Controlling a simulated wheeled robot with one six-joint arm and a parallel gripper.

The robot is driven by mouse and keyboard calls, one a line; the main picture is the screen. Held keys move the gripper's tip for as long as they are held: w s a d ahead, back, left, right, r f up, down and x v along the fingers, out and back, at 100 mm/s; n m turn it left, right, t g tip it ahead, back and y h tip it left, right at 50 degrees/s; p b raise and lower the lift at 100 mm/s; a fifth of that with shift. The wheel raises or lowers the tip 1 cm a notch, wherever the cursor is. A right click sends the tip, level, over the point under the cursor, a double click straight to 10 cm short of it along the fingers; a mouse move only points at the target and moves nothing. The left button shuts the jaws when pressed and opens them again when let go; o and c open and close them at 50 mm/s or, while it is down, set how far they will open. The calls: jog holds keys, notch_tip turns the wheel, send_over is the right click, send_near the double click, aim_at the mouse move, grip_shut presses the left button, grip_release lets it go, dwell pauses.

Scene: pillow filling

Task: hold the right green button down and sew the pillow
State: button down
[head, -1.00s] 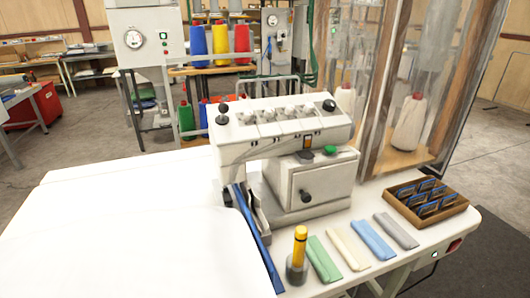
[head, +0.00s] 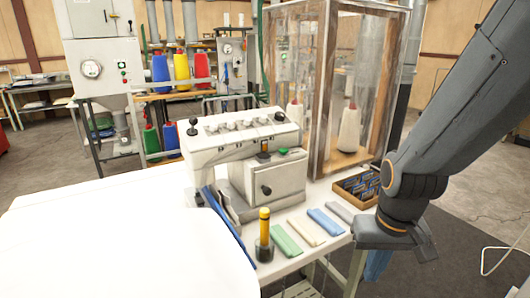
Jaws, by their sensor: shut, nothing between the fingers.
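My gripper (head: 390,236) is at the lower right, over the table's right end and apart from the machine. It is shut and empty, though its fingertips are hard to make out. The table's front right edge, where a small green button showed before, is hidden behind my arm.
Folded cloths (head: 287,240) lie along the table's front, beside a yellow-topped holder (head: 264,232). A wooden tray (head: 350,190) stands close behind my gripper. A clear-walled cabinet (head: 325,80) rises at the back. Thread cones (head: 182,68) stand farther back.

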jog(key=w+a+r+n+t+p, duration=0.2)
jog(key=w+a+r+n+p, duration=0.1)
jog(key=w+a+r+n, duration=0.3)
jog(key=w+a+r+n+t+y+p, duration=0.1)
jog(key=w+a+r+n+t+p, duration=0.2)
jog(key=w+a+r+n, duration=0.4)
jog(key=w+a+r+n+t+p, duration=0.2)
jog(key=w+a+r+n, duration=0.4)
jog(key=w+r+n, duration=0.7)
jog(key=w+n+p, duration=0.1)
jog(key=w+n, duration=0.2)
jog(key=w, duration=0.2)
jog(key=shift+w+a+t+y, duration=0.25)
jog(key=shift+a+t+y, duration=0.05)
jog(key=shift+a, duration=0.05)
jog(key=shift+f, duration=0.15)
jog(key=b, duration=0.8)
send_over(284, 151)
notch_tip(284, 151, down, 6)
jog(key=shift+f, duration=0.25)
jog(key=shift+f+b, duration=1.05)
jog(key=shift+b, duration=0.15)
jog(key=shift+f, duration=0.15)
